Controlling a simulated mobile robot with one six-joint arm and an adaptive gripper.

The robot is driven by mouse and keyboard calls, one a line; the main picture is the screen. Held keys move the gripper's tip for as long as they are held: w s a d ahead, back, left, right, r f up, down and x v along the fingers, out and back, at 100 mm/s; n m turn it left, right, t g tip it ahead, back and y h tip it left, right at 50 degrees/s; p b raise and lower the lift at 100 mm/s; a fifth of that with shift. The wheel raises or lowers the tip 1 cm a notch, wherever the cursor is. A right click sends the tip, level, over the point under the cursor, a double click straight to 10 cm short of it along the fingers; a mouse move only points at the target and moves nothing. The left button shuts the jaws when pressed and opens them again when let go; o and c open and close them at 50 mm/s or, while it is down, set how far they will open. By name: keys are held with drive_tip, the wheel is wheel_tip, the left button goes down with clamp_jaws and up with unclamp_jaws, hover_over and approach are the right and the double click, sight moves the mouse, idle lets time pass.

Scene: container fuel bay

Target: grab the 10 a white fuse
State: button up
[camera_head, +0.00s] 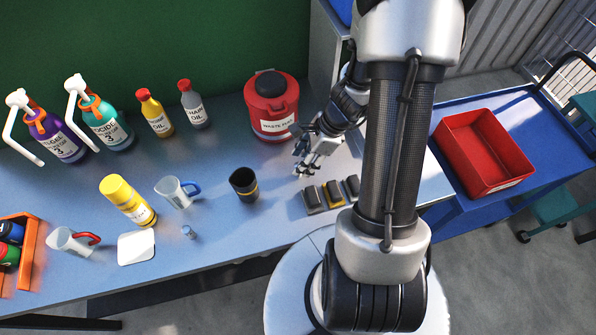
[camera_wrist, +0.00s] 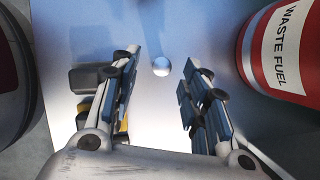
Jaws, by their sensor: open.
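A small white round object (camera_wrist: 161,66) lies on the pale bench top in the wrist view, between and beyond the fingertips. It looks like the white fuse, but no rating can be read on it. My gripper (camera_wrist: 160,62) is open, with a finger on each side of that object and nothing held. In the head view my gripper (camera_head: 304,168) hangs over the bench, left of my arm and in front of the red waste fuel can (camera_head: 273,108). There I cannot clearly pick out the white fuse near the fingers.
The can also stands close on the right in the wrist view (camera_wrist: 284,50). Grey and yellow blocks (camera_head: 331,195) sit just in front of my gripper. A black cup (camera_head: 243,184) stands to its left. Several bottles and jugs fill the left. A red bin (camera_head: 484,150) is far right.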

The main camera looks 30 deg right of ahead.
drive_tip(key=b+x, duration=0.2)
drive_tip(key=x, duration=0.3)
drive_tip(key=shift+w+d+f, duration=0.1)
drive_tip(key=shift+c, duration=0.2)
clamp_jaws()
